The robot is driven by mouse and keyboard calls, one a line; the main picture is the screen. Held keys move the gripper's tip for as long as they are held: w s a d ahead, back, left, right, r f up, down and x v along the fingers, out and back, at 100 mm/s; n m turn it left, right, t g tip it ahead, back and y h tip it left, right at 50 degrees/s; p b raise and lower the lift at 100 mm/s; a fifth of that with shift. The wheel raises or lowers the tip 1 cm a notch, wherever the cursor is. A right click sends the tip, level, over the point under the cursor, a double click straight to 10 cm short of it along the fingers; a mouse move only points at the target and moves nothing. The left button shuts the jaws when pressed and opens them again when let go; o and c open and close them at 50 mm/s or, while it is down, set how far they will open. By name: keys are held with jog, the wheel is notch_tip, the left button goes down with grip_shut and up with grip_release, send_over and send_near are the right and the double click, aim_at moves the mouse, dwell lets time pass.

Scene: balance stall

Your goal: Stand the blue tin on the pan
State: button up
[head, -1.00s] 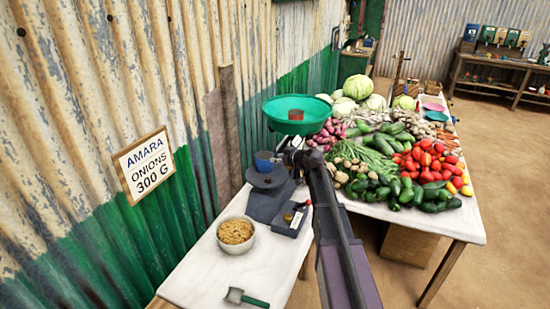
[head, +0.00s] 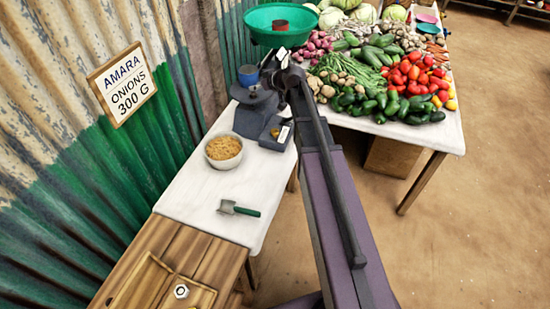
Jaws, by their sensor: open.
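The blue tin (head: 248,75) stands upright on the small dark plate (head: 254,96) of the grey balance. The wide green pan (head: 262,34) is at the balance's far side, with a small brown-red tin (head: 281,25) in it. My gripper (head: 267,64) is open, just right of the blue tin at the end of my dark arm. Its fingers are small and partly hidden by the wrist, so I cannot tell whether they touch the tin.
A bowl of grain (head: 223,149) and a green-handled scoop (head: 239,208) are on the white table (head: 190,205). A dark tray (head: 278,133) sits beside the balance. Vegetables cover the right table (head: 440,140). A wooden box (head: 170,265) is at front left. A sign (head: 124,85) reads "AMARA ONIONS 300 G".

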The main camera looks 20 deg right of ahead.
jog(key=s+f+m+g+h, duration=0.2)
jog(key=s+f+g, duration=0.1)
jog(key=s, duration=0.7)
jog(key=s+a+f+m+g+h, duration=0.1)
jog(key=s+f+m+g+h, duration=0.1)
jog(key=s, duration=0.8)
jog(key=s+a+f+m+g+h, duration=0.1)
jog(key=s+f+m+g+h, duration=0.1)
jog(key=s, duration=0.9)
jog(key=shift+f+g+h, duration=0.4)
jog(key=shift+f+g, duration=0.4)
jog(key=shift+g, duration=0.3)
